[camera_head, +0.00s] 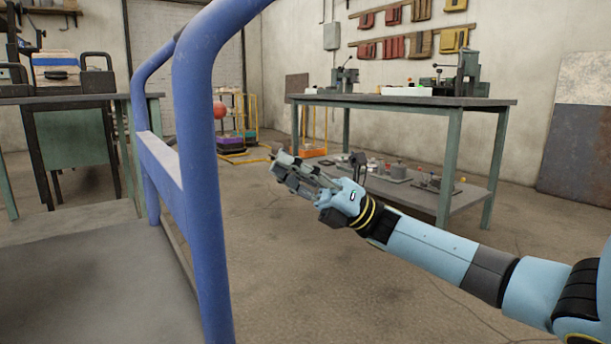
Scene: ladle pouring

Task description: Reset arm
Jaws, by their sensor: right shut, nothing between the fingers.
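My right arm comes in from the right edge and reaches left across the picture. My right gripper (281,162) is at its end, in the air near the middle, pointing left. It is shut and holds nothing. It appears just right of a blue tubular frame and is apart from it in the picture. My left gripper is not in view. No ladle shows.
The blue tubular frame (205,190) rises over a grey platform (90,290) at the left. A green-legged workbench (400,100) with tools stands behind my gripper. Another table (60,98) is at the far left. Open concrete floor (310,290) lies below my arm.

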